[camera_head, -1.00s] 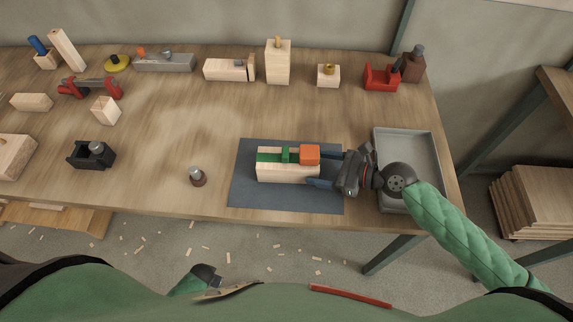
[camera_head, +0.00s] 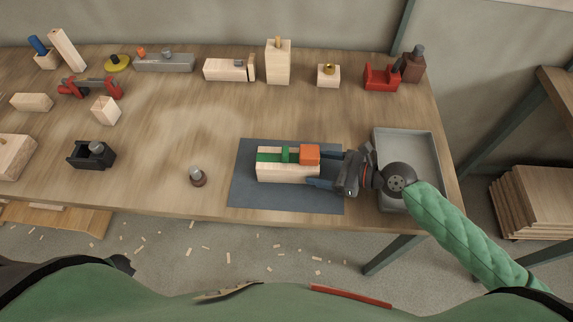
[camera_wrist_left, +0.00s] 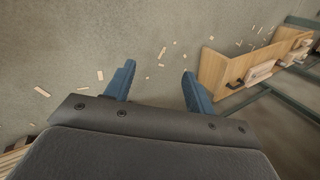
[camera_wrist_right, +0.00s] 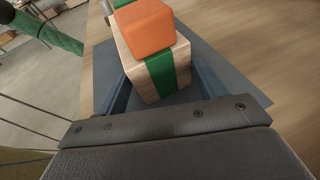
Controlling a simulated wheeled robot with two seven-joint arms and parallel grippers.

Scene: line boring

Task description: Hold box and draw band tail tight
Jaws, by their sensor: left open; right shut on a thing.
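A pale wooden box (camera_head: 285,174) lies on the dark blue-grey mat (camera_head: 245,195) near the table's front edge. A green band (camera_head: 268,156) runs along its top, with a green raised piece (camera_head: 287,154) midway and an orange block (camera_head: 310,154) at the right end. My right gripper (camera_head: 322,170) is shut on the box's right end. In the right wrist view, the box (camera_wrist_right: 140,66) sits between the fingers, and the band (camera_wrist_right: 160,75) hangs down its end face below the orange block (camera_wrist_right: 145,27). My left gripper (camera_wrist_left: 152,82) is open and empty above the floor.
A grey tray (camera_head: 434,150) stands right of the mat, under my right arm. Several wooden blocks and tools line the back. The middle of the table is clear.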

